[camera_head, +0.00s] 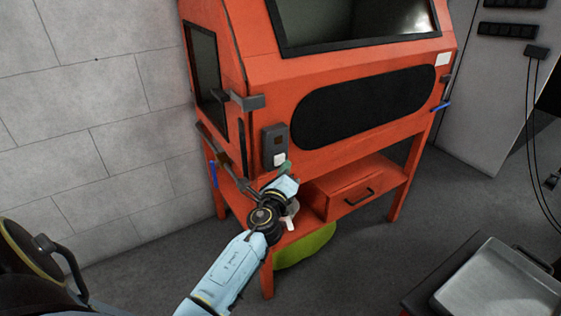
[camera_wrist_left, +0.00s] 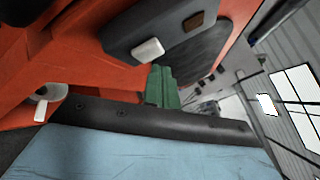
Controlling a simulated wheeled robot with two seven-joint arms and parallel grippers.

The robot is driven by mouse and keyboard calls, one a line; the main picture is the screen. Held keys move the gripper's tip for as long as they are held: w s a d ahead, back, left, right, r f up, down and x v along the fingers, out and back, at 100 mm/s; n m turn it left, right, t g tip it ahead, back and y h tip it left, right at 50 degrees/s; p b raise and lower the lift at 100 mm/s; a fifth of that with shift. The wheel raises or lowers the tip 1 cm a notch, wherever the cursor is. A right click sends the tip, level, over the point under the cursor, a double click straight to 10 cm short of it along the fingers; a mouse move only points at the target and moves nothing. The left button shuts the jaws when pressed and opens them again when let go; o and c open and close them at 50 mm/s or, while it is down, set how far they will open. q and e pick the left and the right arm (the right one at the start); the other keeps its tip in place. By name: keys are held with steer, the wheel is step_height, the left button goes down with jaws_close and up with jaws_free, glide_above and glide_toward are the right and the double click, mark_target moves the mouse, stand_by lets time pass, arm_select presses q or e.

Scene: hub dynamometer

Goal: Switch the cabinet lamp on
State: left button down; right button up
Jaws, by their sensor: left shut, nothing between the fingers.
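The orange-red cabinet (camera_head: 265,70) stands ahead against a grey wall, with a dark window (camera_head: 350,20) on top. A dark switch box (camera_head: 274,140) is on its front left, with a white rocker (camera_head: 279,159) low on it. In the left wrist view the box (camera_wrist_left: 170,25) carries the white rocker (camera_wrist_left: 148,50) and a brown button (camera_wrist_left: 194,21). My left gripper (camera_head: 286,167) is just below the white rocker; its green fingers (camera_wrist_left: 162,85) are shut and empty. Whether the fingers touch the rocker I cannot tell. My right gripper is out of view.
A drawer (camera_head: 360,190) with a black handle sits under the cabinet. A white object (camera_head: 291,208) stands on the lower shelf, partly behind my left arm. A green rounded thing (camera_head: 305,248) is below. A metal box (camera_head: 497,283) stands at lower right.

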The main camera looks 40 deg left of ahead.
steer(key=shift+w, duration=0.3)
arm_select(q)
steer(key=shift+a, duration=0.1)
steer(key=shift+w+a, duration=0.2)
steer(key=shift+a, duration=0.1)
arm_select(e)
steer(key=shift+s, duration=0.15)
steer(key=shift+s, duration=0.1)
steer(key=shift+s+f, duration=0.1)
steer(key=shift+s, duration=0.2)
